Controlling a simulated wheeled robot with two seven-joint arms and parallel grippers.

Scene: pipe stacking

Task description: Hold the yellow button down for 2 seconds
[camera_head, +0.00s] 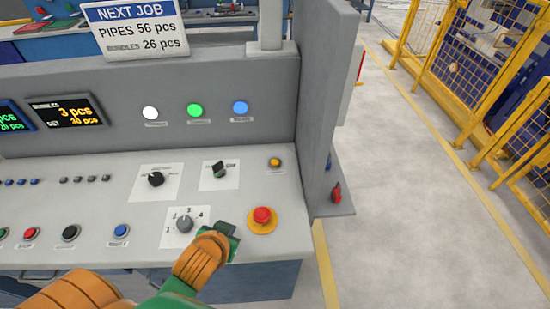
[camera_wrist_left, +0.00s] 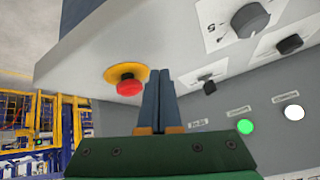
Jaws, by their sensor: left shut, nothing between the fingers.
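The small yellow button (camera_head: 275,162) sits on the right side of the sloping grey console top. It stands above the red emergency button (camera_head: 262,214) with its yellow base. My left gripper (camera_head: 232,232) is at the front of the console, left of the red button and nearer than the yellow button. It appears apart from the yellow button. In the left wrist view my fingers (camera_wrist_left: 160,90) are shut together and empty, with the red button (camera_wrist_left: 129,85) just left of them. The yellow button cannot be made out in that view. My right gripper is out of view.
A rotary selector (camera_head: 184,224) lies left of my gripper. Two more knobs, a black one (camera_head: 156,179) and a switch (camera_head: 219,169), sit higher up. White, green (camera_head: 195,110) and blue lamps are on the back panel. A grey side wall (camera_head: 322,110) bounds the console at right.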

